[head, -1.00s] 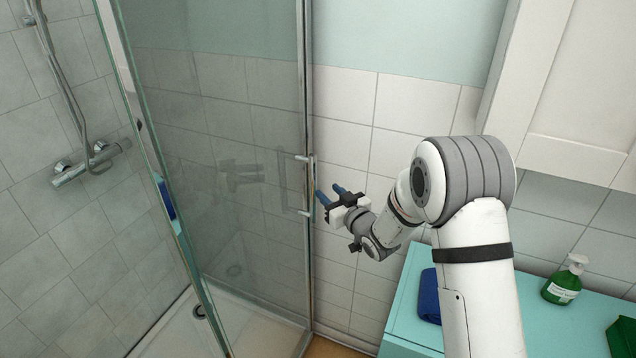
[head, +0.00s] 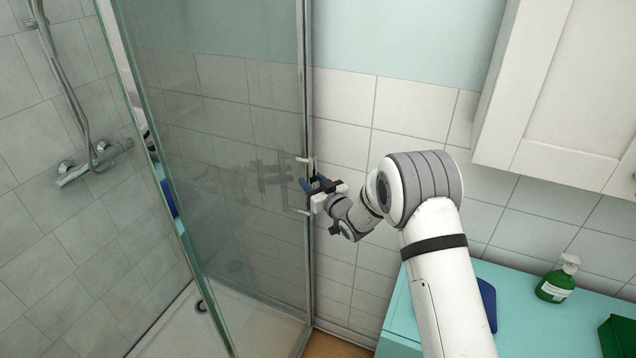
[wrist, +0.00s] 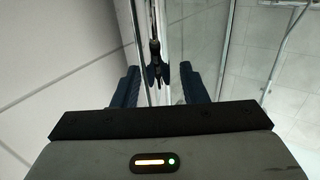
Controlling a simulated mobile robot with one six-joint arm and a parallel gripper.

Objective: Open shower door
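The shower door (head: 220,110) is a tall clear glass panel with a metal edge, and it looks closed in the head view. Its handle (head: 304,160) is a short upright metal bar on the door's right edge. My gripper (head: 312,182) is at the handle and hides its middle. In the wrist view, the two dark fingers of my gripper (wrist: 158,84) are apart. The handle (wrist: 155,62) shows between them, with a gap on each side. I cannot tell whether a finger touches it.
A white cabinet (head: 570,90) hangs above. Inside the shower are a wall mixer (head: 92,165) and a white tray (head: 255,325).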

